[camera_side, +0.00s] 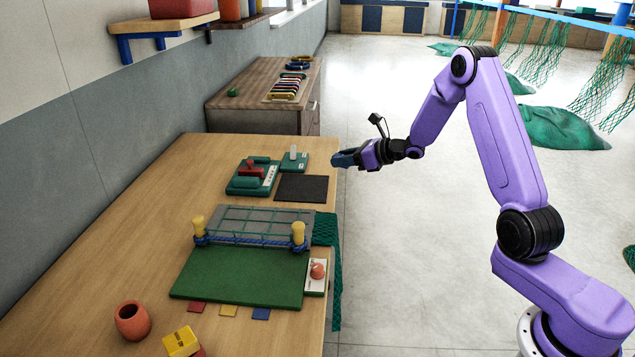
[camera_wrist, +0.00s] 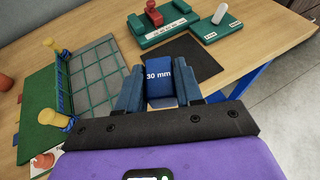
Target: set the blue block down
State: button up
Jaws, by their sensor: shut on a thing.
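The blue block (camera_wrist: 160,95), with "30 mm" on its top part, sits between the fingers of my gripper (camera_wrist: 159,88) in the wrist view. The fingers press on it from both sides. In the side view my gripper (camera_side: 340,159) is at the table's right edge, to the right of the teal fixtures and raised. The block cannot be told apart from the fingers there. A flat dark mat (camera_side: 302,188) lies on the table, bare; it also shows beyond the block in the wrist view (camera_wrist: 198,58).
A teal fixture with a red handle (camera_side: 252,172) and a smaller teal one with a pale lever (camera_side: 293,158) stand behind the mat. A netting frame with yellow-topped posts (camera_side: 298,235), a green board (camera_side: 240,278) and an orange pot (camera_side: 132,321) are nearer. The table's left side is clear.

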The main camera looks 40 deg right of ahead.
jog(key=w+d+f, duration=0.1)
jog(key=w+f, duration=0.3)
jog(key=w, duration=0.5)
send_over(318, 184)
jog(key=f, duration=0.5)
jog(key=shift+s+f, duration=0.1)
jog(key=shift+s, duration=0.15)
jog(key=shift+w+f, duration=0.2)
jog(key=shift+f, duration=1.6)
jog(key=shift+f, duration=0.15)
jog(key=o, duration=1)
